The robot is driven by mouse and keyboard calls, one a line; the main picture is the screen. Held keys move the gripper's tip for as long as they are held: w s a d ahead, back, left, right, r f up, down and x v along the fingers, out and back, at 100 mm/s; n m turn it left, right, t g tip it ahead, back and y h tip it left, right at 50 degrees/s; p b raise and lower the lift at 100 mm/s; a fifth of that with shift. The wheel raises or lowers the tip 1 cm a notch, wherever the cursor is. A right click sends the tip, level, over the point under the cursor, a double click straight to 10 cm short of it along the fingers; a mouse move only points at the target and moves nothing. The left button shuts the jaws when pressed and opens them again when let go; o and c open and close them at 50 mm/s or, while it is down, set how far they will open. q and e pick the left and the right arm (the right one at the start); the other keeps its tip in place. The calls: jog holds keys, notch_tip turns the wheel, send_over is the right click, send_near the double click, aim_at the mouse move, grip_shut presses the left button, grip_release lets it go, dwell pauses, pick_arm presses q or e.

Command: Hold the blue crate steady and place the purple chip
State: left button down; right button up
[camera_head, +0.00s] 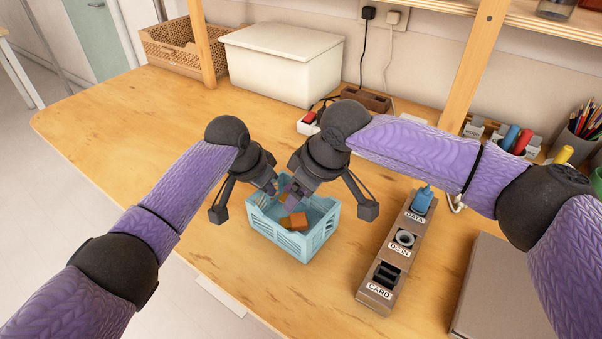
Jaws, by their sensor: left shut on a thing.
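The light blue crate (310,244) stands on the wooden table in the middle of the view, with orange-brown pieces (298,220) inside. My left gripper (244,200) is at the crate's back left corner and is shut on the crate; the exact contact is hard to see. My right gripper (328,198) is over the crate's back right part, its fingers spread wide, one over the inside and one beyond the right wall. A small purple patch (287,184) shows between the two grippers at the crate's back, perhaps the purple chip; it is partly hidden.
A grey strip with DATA, DC IN and CARD labels (398,252) lies right of the crate. A grey box (500,290) is at the front right. A white bin (282,62) and a woven basket (170,45) stand at the back. The table left of the crate is clear.

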aim_at(297, 220)
jog(key=shift+f, duration=0.8)
jog(key=shift+f, duration=2.25)
jog(key=o, duration=1)
jog(key=shift+o, duration=0.2)
jog(key=shift+r, duration=0.1)
